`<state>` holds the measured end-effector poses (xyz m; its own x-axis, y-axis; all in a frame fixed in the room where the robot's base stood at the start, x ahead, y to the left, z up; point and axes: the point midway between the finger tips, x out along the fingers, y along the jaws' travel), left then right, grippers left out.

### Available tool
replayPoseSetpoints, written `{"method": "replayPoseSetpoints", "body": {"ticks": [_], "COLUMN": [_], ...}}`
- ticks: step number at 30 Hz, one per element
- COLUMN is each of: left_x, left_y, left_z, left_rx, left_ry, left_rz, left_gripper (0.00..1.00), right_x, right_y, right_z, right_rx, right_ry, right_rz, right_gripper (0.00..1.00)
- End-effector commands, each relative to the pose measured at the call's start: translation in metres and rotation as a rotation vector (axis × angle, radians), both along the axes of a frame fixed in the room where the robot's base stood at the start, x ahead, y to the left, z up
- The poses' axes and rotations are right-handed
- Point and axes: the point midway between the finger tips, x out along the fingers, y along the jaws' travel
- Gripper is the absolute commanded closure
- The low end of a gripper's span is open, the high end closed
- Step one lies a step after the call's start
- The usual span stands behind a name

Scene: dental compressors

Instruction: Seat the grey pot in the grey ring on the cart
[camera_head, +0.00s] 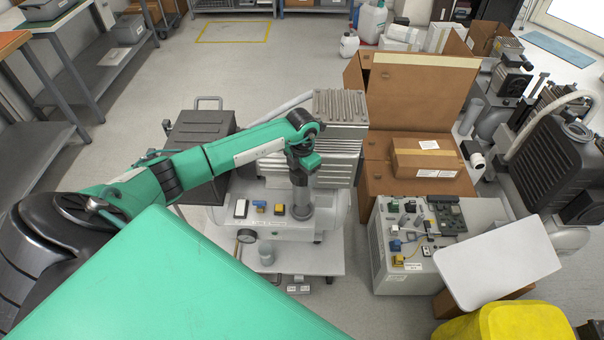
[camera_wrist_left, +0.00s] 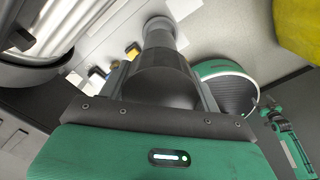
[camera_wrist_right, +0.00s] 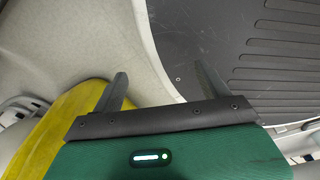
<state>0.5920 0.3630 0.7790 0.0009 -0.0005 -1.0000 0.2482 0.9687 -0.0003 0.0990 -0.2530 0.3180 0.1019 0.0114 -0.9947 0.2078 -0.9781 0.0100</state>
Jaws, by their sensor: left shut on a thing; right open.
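My left gripper (camera_head: 300,160) points down over the white cart (camera_head: 335,215) and is shut on the grey pot (camera_head: 299,196). In the left wrist view the pot (camera_wrist_left: 156,85) is a dark, tapered cylinder between the two fingers. The grey ring (camera_head: 301,212) shows as a wider, lighter collar at the pot's lower end, also in the left wrist view (camera_wrist_left: 158,23). The pot stands about upright in line with the ring; I cannot tell whether it is fully seated. My right gripper (camera_wrist_right: 160,90) is open and empty in the right wrist view.
A ribbed metal unit (camera_head: 338,130) stands behind the pot. Cardboard boxes (camera_head: 425,160) and a grey cabinet (camera_head: 385,255) stand to the right.

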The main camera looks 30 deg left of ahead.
Motion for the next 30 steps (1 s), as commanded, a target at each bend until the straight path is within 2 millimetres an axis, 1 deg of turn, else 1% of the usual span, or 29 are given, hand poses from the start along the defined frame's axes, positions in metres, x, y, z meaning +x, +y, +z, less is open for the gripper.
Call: {"method": "replayPoseSetpoints", "body": {"ticks": [5,7,9,15,21,30], "left_x": [0.0,0.0,0.0,0.0,0.0,0.0], "left_y": [0.0,-0.001,-0.001,0.0,0.0,0.0], "left_z": [-0.016,-0.024,-0.032,-0.048,-0.056,-0.056], "left_rx": [-0.001,-0.001,-0.002,0.0,0.0,0.0], "left_ry": [0.0,0.001,0.001,0.0,-0.001,-0.001], "left_rz": [0.003,0.003,0.002,0.002,0.001,0.001], "left_gripper": [0.84,0.84,0.84,0.84,0.84,0.84], "right_x": [0.004,0.017,0.025,0.042,0.05,0.052], "right_y": [-0.004,-0.008,-0.007,-0.003,-0.001,-0.001], "right_z": [-0.009,-0.008,-0.009,-0.011,-0.011,-0.01], "right_rx": [-0.006,-0.01,-0.01,-0.006,-0.005,-0.005], "right_ry": [0.002,-0.012,-0.018,-0.032,-0.038,-0.038], "right_rz": [0.001,0.003,0.002,-0.001,-0.003,-0.003], "right_gripper": [0.23,0.23,0.23,0.23,0.23,0.23]}}
